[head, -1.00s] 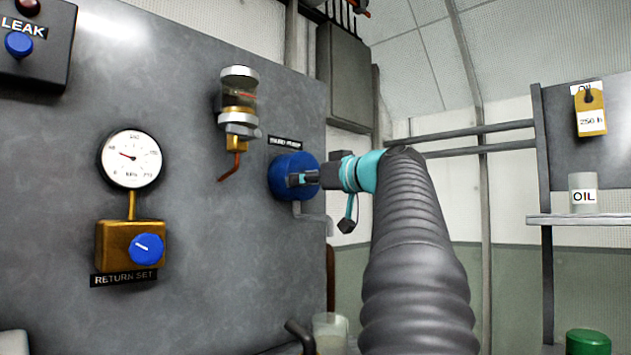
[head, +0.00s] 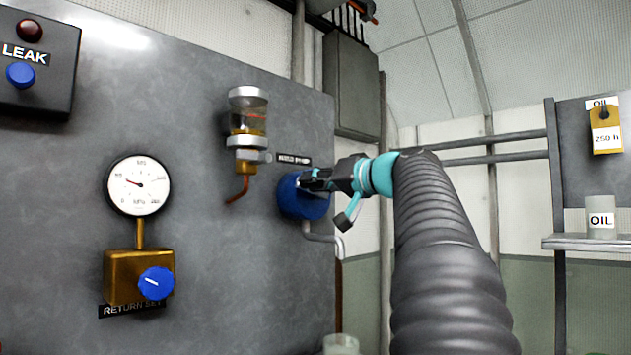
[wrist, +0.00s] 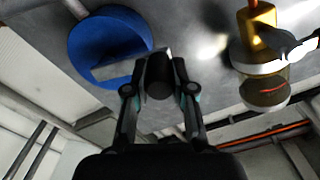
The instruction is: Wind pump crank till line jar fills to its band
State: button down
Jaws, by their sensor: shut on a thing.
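The blue pump wheel (head: 300,200) is on the grey panel under a small label plate. In the wrist view the wheel (wrist: 95,40) carries a grey crank arm (wrist: 118,67). My gripper (head: 318,180) is at the wheel's upper part. In the wrist view my gripper (wrist: 160,80) is shut on the dark crank handle (wrist: 159,76). The line jar (head: 248,118) is up and left of the wheel, with a metal cap and a red band. Amber liquid shows low in the glass, below the band. The jar also shows inverted in the wrist view (wrist: 264,92).
A copper pipe (head: 238,188) hangs below the jar. A gauge (head: 138,185) and a blue RETURN SET knob (head: 156,283) are at left, below the LEAK box (head: 38,60). A grey pipe (head: 325,238) runs below the wheel. The OIL shelf (head: 590,242) is at right.

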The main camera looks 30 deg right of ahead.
dwell(0.4)
jog(key=c, duration=1)
grip_release()
jog(key=v, duration=1.2)
